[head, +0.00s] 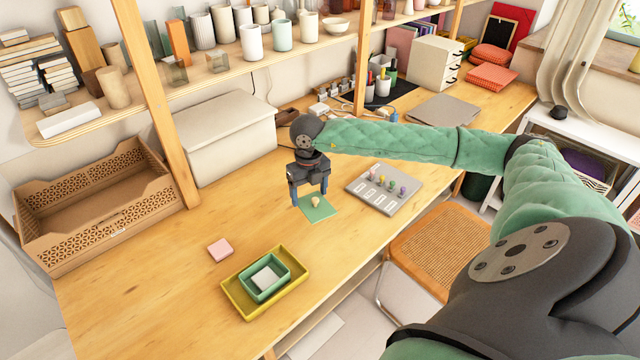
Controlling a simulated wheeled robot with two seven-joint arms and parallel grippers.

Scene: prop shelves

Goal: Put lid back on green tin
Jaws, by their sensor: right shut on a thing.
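The green tin (284,273) stands open inside a yellow tray (237,300) near the table's front edge. A pale grey square block (265,278) lies in the tin. The flat green lid (323,212) has a small round wooden knob and is farther back and to the right, apart from the tin. My right gripper (310,196) points down over the lid and is shut on it, with the dark fingers on either side of the knob. I cannot tell whether the lid touches the table. My left gripper is not in view.
A pink square piece (220,250) lies left of the yellow tray. A grey board (383,189) with coloured knobs is to the right. A brown perforated crate (125,235) and a large cream box (232,142) stand behind. The table between lid and tray is clear.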

